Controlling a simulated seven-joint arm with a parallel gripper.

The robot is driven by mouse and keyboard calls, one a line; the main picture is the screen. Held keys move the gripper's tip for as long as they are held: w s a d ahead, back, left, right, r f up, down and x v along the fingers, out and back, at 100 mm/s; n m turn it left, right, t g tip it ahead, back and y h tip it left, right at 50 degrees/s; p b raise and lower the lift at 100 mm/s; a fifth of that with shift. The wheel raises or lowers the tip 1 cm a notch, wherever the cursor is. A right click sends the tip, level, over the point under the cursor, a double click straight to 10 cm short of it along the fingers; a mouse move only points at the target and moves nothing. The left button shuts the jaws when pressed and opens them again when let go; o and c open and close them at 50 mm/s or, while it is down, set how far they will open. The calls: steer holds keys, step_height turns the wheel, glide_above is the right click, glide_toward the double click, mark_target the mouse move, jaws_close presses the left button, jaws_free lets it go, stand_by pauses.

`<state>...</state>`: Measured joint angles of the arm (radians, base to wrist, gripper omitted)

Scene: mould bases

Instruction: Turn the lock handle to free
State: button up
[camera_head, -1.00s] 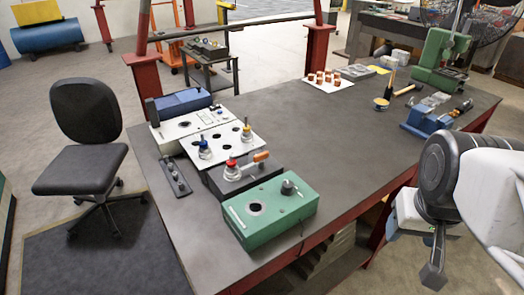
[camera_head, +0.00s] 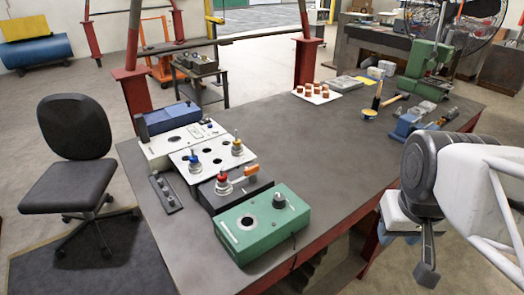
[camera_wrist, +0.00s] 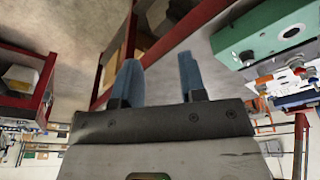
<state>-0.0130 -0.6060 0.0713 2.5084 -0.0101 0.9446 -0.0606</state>
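An orange lock handle (camera_head: 245,173) sticks out to the right on a dark block (camera_head: 236,192) on the workbench. Beside its left end stands a red-topped metal fitting (camera_head: 223,182). My gripper is at the right, past the bench's near edge and well away from the handle. In the wrist view, the two blue fingers of my gripper (camera_wrist: 158,65) are apart with nothing between them. In the head view my arm's wrist partly hides the gripper.
A green box (camera_head: 262,222) with a hole and black knob sits in front of the dark block. Behind it, a white plate (camera_head: 212,157) carries blue- and yellow-topped fittings. A hammer (camera_head: 377,95) and blue vise (camera_head: 408,125) lie further right. The bench middle is clear.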

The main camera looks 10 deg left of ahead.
steer(key=w+a+r+n, duration=0.2)
steer(key=w+a+n, duration=0.45)
steer(key=w, duration=0.25)
steer(key=n+g, duration=0.3)
steer(key=n, duration=1.7)
glide_above(252, 167)
steer(key=shift+m, duration=0.25)
step_height(252, 167, down, 5)
steer(key=shift+a+f, duration=0.1)
steer(key=shift+f, duration=0.1)
steer(key=shift+f, duration=0.2)
steer(key=shift+f, duration=3.7)
steer(key=shift+c, duration=0.3)
jaws_close()
